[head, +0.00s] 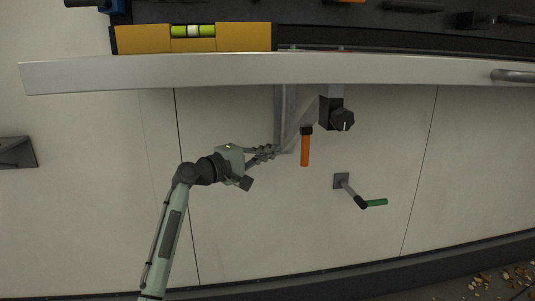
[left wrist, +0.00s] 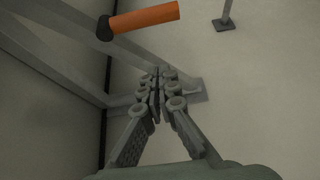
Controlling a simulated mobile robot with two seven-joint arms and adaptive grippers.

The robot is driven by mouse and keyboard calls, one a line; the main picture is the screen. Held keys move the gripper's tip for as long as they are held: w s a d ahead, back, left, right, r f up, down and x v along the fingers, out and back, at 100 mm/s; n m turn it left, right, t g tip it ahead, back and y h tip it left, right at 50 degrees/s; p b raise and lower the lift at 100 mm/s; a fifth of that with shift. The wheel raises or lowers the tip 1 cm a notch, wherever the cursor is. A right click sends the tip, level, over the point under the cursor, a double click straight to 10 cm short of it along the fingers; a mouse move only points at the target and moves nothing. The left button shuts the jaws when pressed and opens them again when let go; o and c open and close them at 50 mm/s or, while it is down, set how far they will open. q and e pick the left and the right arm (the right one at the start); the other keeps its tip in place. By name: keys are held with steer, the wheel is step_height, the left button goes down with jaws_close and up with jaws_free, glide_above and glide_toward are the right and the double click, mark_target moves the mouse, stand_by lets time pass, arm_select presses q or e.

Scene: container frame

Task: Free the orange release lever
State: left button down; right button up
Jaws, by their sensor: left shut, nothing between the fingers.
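The orange release lever (head: 305,149) hangs down with a black collar at its top, below the grey shelf edge and beside a slanted metal brace (head: 301,120). In the left wrist view the lever (left wrist: 146,18) lies across the top, beyond my fingers. My left gripper (head: 275,151) is shut and empty, a little left of the lever and apart from it, near the foot of the brace. In the left wrist view its fingertips (left wrist: 160,75) meet in front of the bracket's wall plate. My right gripper is in neither view.
A black knob (head: 342,120) sits right of the brace. A crank with a green handle (head: 376,203) sticks out from the wall at lower right. A yellow spirit level (head: 194,38) lies on the shelf (head: 160,74) above my arm. The wall between lever and crank is clear.

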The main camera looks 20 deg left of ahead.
mark_target(305, 148)
arm_select(q)
steer(key=w+d+p, duration=0.1)
steer(key=w+d, duration=0.1)
steer(key=d, duration=0.3)
steer(key=shift+w+d, duration=0.3)
steer(key=shift+w, duration=0.05)
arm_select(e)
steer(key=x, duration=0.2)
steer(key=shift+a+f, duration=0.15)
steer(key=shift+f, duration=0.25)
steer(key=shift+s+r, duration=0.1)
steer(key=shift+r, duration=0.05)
